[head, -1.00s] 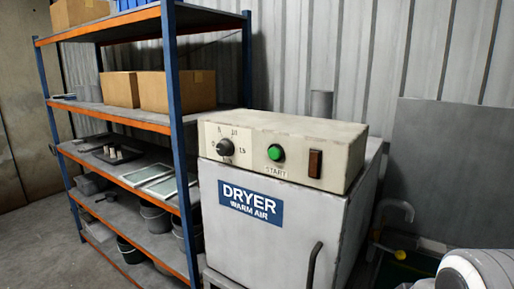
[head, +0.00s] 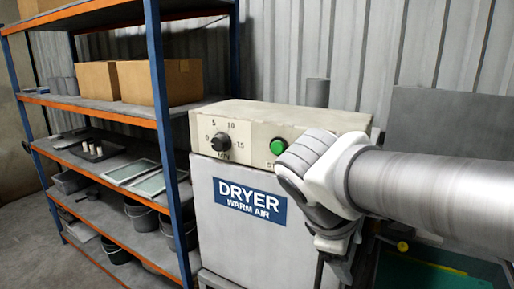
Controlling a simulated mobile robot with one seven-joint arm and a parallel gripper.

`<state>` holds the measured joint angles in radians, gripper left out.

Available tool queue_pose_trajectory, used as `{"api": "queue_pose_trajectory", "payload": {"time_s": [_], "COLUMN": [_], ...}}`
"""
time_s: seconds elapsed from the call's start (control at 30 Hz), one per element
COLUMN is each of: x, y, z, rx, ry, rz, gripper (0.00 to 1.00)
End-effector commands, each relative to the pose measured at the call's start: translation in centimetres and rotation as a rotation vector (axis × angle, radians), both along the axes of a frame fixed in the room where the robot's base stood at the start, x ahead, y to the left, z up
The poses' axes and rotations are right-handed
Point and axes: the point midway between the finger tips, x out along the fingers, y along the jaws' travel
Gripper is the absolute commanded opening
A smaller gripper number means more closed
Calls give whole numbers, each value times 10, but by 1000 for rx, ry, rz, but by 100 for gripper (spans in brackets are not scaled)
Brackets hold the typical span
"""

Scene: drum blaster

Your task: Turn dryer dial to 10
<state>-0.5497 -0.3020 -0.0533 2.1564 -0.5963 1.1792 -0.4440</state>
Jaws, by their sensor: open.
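The dryer (head: 215,226) is a pale box cabinet with a blue "DRYER WARM AIR" label (head: 249,201) on its front. Its dial (head: 221,143) is a black round knob at the left of the top control panel (head: 262,112). Marks 0, 5, 10 and 15 run around the knob from left to right, with "MIN" below. Where the knob points is too small to tell. My arm comes in from the right, in front of the panel's right part, to the right of the dial and apart from it. I cannot make out gripper fingertips.
A green button (head: 278,146) sits on the panel between the dial and my arm. My arm hides the panel's right end and part of the dryer door. A blue and orange shelf rack (head: 157,100) with cardboard boxes (head: 190,82) stands close on the left.

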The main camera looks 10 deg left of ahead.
Motion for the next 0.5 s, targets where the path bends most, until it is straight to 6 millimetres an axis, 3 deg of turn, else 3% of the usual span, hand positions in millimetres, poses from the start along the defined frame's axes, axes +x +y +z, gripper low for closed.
{"api": "queue_pose_trajectory", "payload": {"time_s": [0.1, 0.17, 0.3, 0.4, 0.5], "x": [30, 43, 67, 74, 68], "y": [36, 57, 116, 168, 223], "z": [12, 20, 40, 56, 71], "rx": [-229, -346, -627, -829, -1021], "ry": [34, 41, 37, 16, -14], "rz": [231, 335, 558, 693, 798], "gripper": [76, 76, 76, 76, 76]}}
